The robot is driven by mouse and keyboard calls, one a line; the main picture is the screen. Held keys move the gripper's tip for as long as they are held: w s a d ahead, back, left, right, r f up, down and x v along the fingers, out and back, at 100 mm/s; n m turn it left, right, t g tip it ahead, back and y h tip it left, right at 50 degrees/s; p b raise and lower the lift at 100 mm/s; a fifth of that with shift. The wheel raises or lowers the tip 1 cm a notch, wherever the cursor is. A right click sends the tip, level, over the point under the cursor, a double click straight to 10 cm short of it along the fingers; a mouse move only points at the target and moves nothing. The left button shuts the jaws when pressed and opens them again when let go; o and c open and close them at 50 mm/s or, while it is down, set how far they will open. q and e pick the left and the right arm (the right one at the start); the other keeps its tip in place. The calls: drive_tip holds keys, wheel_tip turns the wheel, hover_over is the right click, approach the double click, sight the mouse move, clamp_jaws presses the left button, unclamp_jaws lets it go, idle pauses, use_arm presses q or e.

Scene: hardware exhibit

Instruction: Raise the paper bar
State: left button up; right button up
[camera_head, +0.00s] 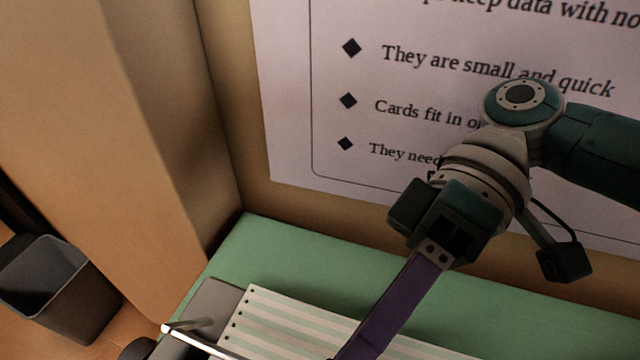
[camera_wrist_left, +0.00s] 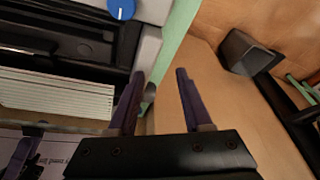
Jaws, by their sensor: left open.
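The paper bar (camera_head: 205,341) is a thin shiny metal rod at the bottom left of the head view, beside green-striped paper (camera_head: 295,320) with punched edge holes. In the left wrist view a thin pale rod (camera_wrist_left: 65,127), likely the same bar, runs along the edge of the white paper stack (camera_wrist_left: 55,94). My left gripper (camera_wrist_left: 160,95) is open with nothing between its purple fingers, near the machine's side edge. My right gripper (camera_head: 385,315) points down over the striped paper; its fingers overlap in this view and the tips reach the bottom edge.
The grey machine body (camera_head: 215,302) stands on a green tabletop (camera_head: 290,250). A blue knob (camera_wrist_left: 122,8) is on the machine. A grey bin (camera_head: 70,290) stands on the floor at left, beside a tan wall post (camera_head: 120,130). A printed poster (camera_head: 350,100) hangs behind.

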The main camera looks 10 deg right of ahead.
use_arm(q)
wheel_tip(320, 180, up, 4)
drive_tip(key=p, duration=0.3)
drive_tip(key=shift+f+p, duration=0.15)
drive_tip(key=shift+p, duration=0.2)
use_arm(e)
wheel_tip(320, 180, up, 20)
